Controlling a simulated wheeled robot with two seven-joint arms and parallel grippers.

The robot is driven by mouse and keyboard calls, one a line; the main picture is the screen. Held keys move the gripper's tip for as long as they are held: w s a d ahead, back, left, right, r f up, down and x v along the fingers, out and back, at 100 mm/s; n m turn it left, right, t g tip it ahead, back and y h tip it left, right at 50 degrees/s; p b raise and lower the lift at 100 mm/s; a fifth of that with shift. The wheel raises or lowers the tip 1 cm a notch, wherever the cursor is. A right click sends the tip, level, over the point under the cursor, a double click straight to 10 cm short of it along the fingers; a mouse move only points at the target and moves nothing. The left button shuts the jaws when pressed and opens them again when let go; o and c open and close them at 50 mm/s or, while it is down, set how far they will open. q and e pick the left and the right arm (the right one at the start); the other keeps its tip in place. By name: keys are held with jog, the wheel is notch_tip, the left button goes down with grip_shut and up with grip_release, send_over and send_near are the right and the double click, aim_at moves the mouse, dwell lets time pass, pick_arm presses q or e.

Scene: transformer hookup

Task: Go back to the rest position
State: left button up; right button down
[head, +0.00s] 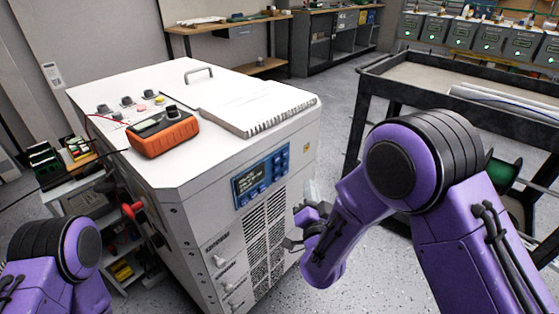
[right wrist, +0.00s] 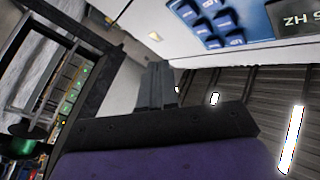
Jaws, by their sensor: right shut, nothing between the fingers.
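My right gripper (head: 302,228) is in front of the right side of the white cabinet's front face, near the vent grille. In the right wrist view its fingers (right wrist: 157,88) are together with nothing between them. The cabinet's blue button panel (right wrist: 215,22) shows above them in that view. My right arm's purple links fill the right of the head view. My left arm's purple elbow shows at the lower left of the head view. The left gripper is outside both views.
The white cabinet (head: 180,190) carries an orange meter (head: 164,132) and a spiral notebook (head: 262,110) on top. A black cart (head: 400,72) stands right, behind my right arm. A shelf unit (head: 120,240) is left of the cabinet. Grey floor (head: 325,95) is clear between cabinet and cart.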

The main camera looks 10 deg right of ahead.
jog(key=s+d+f+n+g, duration=0.1)
jog(key=s+d+f+g, duration=0.35)
jog(key=s+f, duration=0.5)
jog(key=s+d+f+n+g, duration=0.25)
jog(key=s+f+g, duration=0.35)
jog(key=f, duration=0.6)
jog(key=s+d+f+m+g, duration=0.1)
jog(key=s+d+f+g, duration=0.15)
jog(key=s, duration=0.45)
jog(key=s+d+f+g+h, duration=0.1)
jog(key=s+f+g, duration=0.15)
jog(key=s, duration=0.35)
jog(key=s+d+f+m+g, duration=0.1)
jog(key=s+d+f, duration=0.1)
jog(key=s+f, duration=0.35)
notch_tip(320, 180, up, 18)
jog(key=p, duration=1.6)
jog(key=shift+s+d, duration=0.15)
jog(key=shift+s, duration=0.15)
jog(key=shift+n, duration=0.25)
